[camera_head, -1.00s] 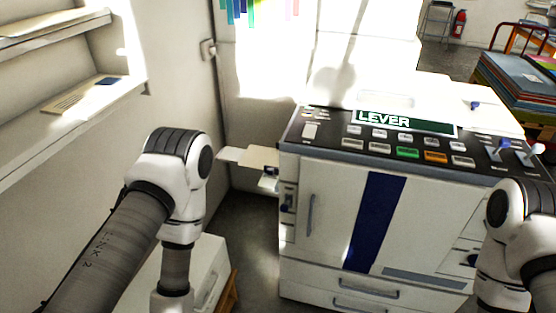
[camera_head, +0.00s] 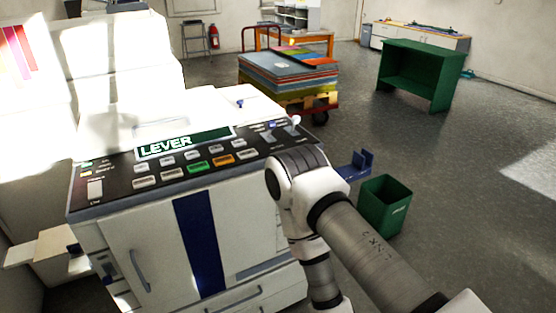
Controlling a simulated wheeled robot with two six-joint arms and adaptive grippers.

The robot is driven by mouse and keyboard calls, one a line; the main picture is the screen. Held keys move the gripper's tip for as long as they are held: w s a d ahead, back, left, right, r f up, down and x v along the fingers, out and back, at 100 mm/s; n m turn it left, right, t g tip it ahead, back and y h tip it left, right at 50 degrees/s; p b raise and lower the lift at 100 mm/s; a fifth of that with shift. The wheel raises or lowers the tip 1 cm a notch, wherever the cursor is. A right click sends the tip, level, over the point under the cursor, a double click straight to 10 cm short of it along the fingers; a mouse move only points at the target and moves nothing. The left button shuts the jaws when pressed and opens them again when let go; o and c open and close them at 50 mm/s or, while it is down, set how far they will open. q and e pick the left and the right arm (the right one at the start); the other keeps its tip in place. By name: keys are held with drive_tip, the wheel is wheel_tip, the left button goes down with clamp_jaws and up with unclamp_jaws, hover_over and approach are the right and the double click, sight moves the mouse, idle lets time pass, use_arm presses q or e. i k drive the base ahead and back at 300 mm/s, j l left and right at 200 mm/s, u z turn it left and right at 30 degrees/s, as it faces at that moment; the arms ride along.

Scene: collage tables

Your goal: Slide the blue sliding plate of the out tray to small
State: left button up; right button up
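The white copier-like machine (camera_head: 165,235) with a dark control panel stands at the left, in front of me. A blue piece with upright parts (camera_head: 358,164) shows beyond its right side, partly hidden by my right arm. It looks like part of a tray, but its plate setting is too small to tell. A pale tray (camera_head: 50,246) with a small dark blue part sticks out from the machine's left side. I cannot tell for certain which one is the out tray. My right arm crosses the machine's right front; its gripper is out of view. My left arm and gripper are out of view.
A green bin (camera_head: 384,205) stands on the floor right of the machine. A cart stacked with coloured sheets (camera_head: 290,70) and a green shelf unit (camera_head: 420,75) stand farther back. Open grey floor lies at the right.

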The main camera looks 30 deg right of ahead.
sight(359, 160)
drive_tip(key=z, duration=1.55)
drive_tip(key=i+l+z, duration=0.15)
drive_tip(key=i, duration=0.45)
drive_tip(key=i+z, duration=0.1)
drive_tip(key=i, duration=0.45)
drive_tip(key=i+j+z, duration=0.1)
drive_tip(key=i, duration=0.6)
drive_tip(key=i+j+z, duration=0.15)
drive_tip(key=i, duration=0.6)
